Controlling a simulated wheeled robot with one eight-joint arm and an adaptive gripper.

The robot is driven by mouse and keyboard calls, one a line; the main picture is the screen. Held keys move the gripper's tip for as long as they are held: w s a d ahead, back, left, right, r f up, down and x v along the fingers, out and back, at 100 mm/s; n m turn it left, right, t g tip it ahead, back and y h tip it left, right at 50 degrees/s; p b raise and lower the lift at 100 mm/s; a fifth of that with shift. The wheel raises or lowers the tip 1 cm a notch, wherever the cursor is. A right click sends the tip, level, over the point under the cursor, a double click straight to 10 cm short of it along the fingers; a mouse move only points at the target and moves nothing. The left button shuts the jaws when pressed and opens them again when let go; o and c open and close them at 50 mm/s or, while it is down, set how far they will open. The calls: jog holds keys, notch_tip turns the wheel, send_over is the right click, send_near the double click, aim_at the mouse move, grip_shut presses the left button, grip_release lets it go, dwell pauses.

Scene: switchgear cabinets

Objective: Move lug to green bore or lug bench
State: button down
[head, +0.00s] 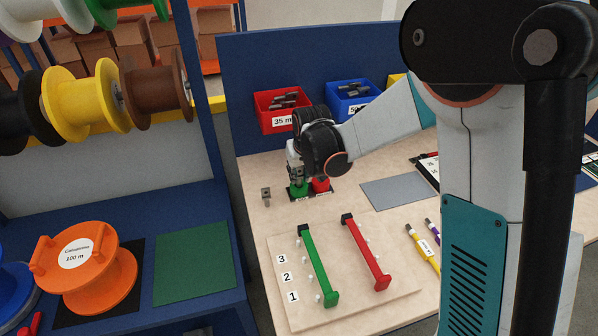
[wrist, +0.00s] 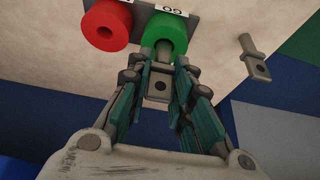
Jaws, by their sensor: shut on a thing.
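My gripper (wrist: 161,68) is shut on a grey lug (wrist: 159,87), with its flat holed palm between the fingers. The lug's barrel points at the green bore block (wrist: 167,32) and overlaps its face. I cannot tell how far the barrel is inside the bore. In the head view my gripper (head: 296,172) is directly over the green block (head: 299,191), and the held lug is hard to make out. The red bore block (wrist: 107,25) stands beside the green one, its hole showing empty. A second lug (wrist: 255,58) stands apart on the bench; it also shows in the head view (head: 266,196).
The board with green (head: 316,265) and red (head: 367,255) bars lies in front. Red (head: 279,113) and blue (head: 350,107) bins stand behind along the blue panel. A grey mat (head: 398,191) lies to the right. Cable spools are at left.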

jog(key=shift+f+b, duration=0.7)
jog(key=shift+f, duration=0.25)
dwell(0.6)
jog(key=c, duration=1.3)
grip_release()
jog(key=shift+c, duration=0.2)
jog(key=v, duration=1.2)
